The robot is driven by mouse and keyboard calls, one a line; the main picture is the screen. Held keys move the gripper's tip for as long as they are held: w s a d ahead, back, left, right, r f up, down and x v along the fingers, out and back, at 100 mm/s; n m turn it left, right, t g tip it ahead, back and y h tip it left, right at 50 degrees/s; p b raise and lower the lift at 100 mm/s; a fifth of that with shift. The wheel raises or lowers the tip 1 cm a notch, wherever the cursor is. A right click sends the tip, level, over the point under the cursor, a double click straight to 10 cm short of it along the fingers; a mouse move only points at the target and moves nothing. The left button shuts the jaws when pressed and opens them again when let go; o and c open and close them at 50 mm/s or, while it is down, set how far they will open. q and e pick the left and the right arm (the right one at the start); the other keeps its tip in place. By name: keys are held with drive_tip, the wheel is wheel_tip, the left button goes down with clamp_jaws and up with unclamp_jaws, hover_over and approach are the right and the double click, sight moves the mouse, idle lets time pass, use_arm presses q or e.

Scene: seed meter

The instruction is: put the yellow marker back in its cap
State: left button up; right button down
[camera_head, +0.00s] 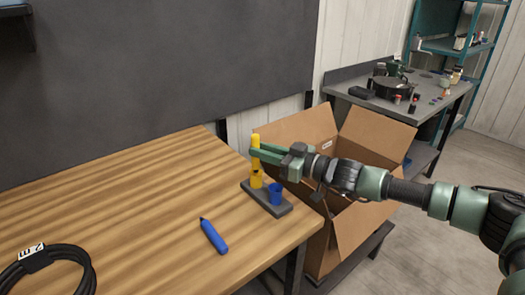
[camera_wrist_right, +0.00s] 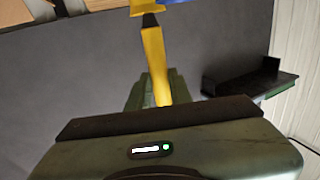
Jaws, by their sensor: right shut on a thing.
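The yellow marker (camera_head: 256,141) stands roughly upright, tip down, in my right gripper (camera_head: 259,154), whose green fingers are shut on it. The yellow cap (camera_head: 257,180) sits in a dark grey holder (camera_head: 280,210) near the table's right edge, directly below the marker. In the right wrist view the yellow marker (camera_wrist_right: 155,62) shows its dark tip, right at the yellow cap (camera_wrist_right: 144,7). I cannot tell whether the tip is just above the cap's mouth or slightly in it. My left gripper is out of view.
A blue cap (camera_head: 275,195) stands in the same holder beside the yellow one. A blue marker (camera_head: 213,236) lies on the wooden table (camera_head: 130,210). A coiled black cable (camera_head: 85,262) lies at the front left. An open cardboard box (camera_head: 345,237) stands beyond the table's right edge.

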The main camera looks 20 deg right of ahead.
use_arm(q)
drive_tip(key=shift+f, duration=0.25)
use_arm(e)
drive_tip(key=shift+f, duration=0.2)
use_arm(q)
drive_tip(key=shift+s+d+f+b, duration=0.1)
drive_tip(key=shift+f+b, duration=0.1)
drive_tip(key=shift+b, duration=0.35)
use_arm(e)
drive_tip(key=shift+s+d+f, duration=0.1)
drive_tip(key=shift+d+f, duration=0.15)
drive_tip(key=shift+f, duration=0.15)
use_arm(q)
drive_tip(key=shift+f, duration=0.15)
use_arm(e)
drive_tip(key=shift+f, duration=0.25)
